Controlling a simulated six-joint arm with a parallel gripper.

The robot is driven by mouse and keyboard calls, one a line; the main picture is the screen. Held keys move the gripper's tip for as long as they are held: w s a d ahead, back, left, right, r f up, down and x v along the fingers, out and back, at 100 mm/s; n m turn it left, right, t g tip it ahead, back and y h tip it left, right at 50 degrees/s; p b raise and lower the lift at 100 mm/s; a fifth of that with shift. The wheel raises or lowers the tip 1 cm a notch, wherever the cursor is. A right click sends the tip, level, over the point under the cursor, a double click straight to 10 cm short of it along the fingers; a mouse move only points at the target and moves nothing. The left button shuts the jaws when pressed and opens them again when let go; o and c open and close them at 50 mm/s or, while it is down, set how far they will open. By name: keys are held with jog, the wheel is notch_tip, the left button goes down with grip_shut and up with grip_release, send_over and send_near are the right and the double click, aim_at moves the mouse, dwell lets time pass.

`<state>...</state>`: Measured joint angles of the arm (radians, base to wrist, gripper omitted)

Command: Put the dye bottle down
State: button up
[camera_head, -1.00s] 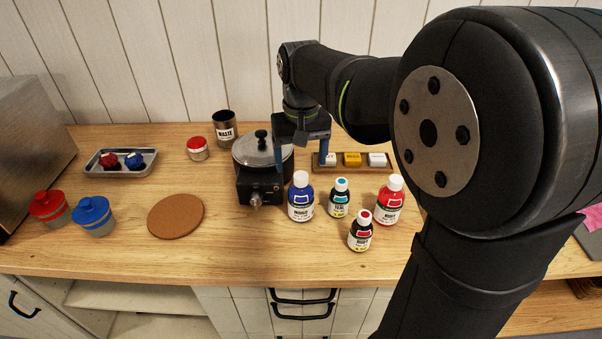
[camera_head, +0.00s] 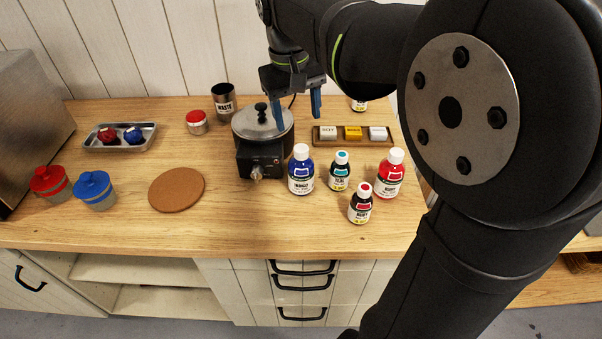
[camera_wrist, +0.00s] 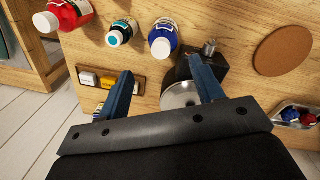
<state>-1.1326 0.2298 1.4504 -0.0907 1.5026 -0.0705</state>
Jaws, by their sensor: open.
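Dye bottles stand upright on the wooden counter. The white-capped blue bottle (camera_head: 301,176) is just right of the pot and shows in the wrist view (camera_wrist: 163,39). A smaller teal-capped bottle (camera_head: 339,176) stands to its right, also in the wrist view (camera_wrist: 121,33). A white-capped red bottle (camera_head: 388,178) and a small red-capped bottle (camera_head: 360,207) stand further right. Another bottle (camera_head: 359,105) at the back is partly hidden by my arm. My gripper (camera_head: 298,122) is open and empty above the counter, behind the blue bottle, beside the pot. Its fingers (camera_wrist: 161,78) are spread apart.
A lidded pot (camera_head: 262,158) stands close left of my gripper. A wooden tray (camera_head: 318,141) with coloured blocks lies to the right. A cork mat (camera_head: 177,190) is bare. Lidded jars (camera_head: 95,190), a metal tray (camera_head: 103,145) and a waste can (camera_head: 223,103) stand left.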

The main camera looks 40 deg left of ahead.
jog(key=s+r+n+t+y, duration=0.1)
jog(key=s+n+t, duration=1.25)
jog(key=n, duration=0.95)
send_near(306, 163)
jog(key=s+a, duration=0.2)
jog(key=s, duration=0.2)
jog(key=shift+m+g, duration=0.35)
jog(key=shift+m, duration=0.05)
jog(key=x, duration=1.6)
jog(key=shift+w+f, duration=0.15)
jog(key=shift+w, duration=0.15)
jog(key=shift+c, duration=0.2)
jog(key=c, duration=0.9)
